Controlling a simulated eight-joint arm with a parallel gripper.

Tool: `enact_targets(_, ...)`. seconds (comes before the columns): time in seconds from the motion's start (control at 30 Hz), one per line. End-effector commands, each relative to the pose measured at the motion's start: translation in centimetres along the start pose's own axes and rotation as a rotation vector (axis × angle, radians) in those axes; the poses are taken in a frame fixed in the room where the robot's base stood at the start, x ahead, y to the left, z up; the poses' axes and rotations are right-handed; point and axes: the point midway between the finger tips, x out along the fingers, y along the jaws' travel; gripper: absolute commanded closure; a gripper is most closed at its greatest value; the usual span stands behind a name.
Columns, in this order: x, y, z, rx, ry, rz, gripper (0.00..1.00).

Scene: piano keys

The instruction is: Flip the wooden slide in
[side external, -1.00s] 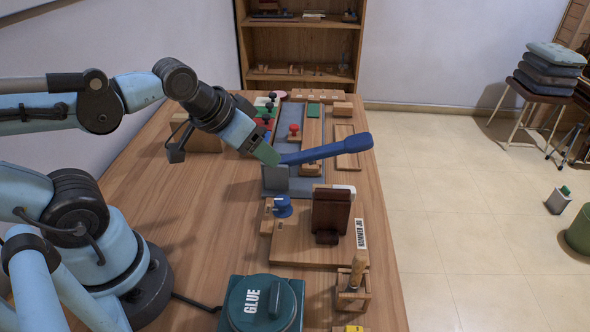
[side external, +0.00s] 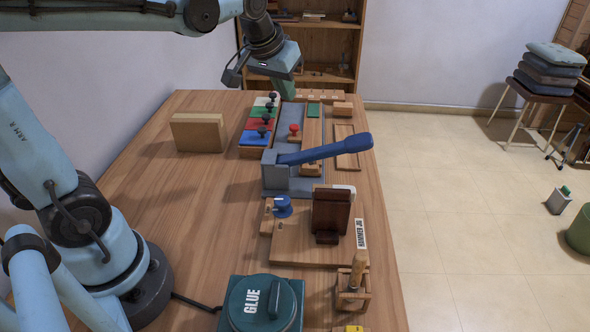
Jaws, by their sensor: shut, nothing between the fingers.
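My gripper (side external: 284,88) is shut and empty, with green fingers pointing down above the far end of the bench. A grey press fixture (side external: 276,178) with a long blue lever (side external: 335,150) stands mid-bench. The lever slants up to the right. A long light wooden piece (side external: 312,135) lies along the fixture, beside a red knob (side external: 294,130). I cannot tell for sure which wooden part is the slide. The gripper appears apart from these parts, and its exact height is unclear.
Coloured blocks with black knobs (side external: 258,124) stand left of the fixture. A wooden block (side external: 198,132), a wooden tray (side external: 347,146), the hammer jig (side external: 300,238) and a glue pot (side external: 258,302) are on the bench (side external: 180,220). The left-middle bench is clear.

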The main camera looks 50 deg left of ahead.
Motion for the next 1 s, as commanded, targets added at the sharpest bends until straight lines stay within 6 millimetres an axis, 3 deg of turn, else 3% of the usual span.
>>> enact_targets(0.2, 2.5, -1.7, -4.4, -0.091, -0.040, -0.048, 1.00)
enact_targets(0.5, 7.0, -4.6, -8.9, -0.214, -0.092, -0.113, 1.00)
enact_targets(0.73, 10.0, -6.5, -10.5, -0.283, -0.120, -0.150, 1.00)
enact_targets(1.0, 11.1, -7.2, -11.0, -0.309, -0.130, -0.163, 1.00)
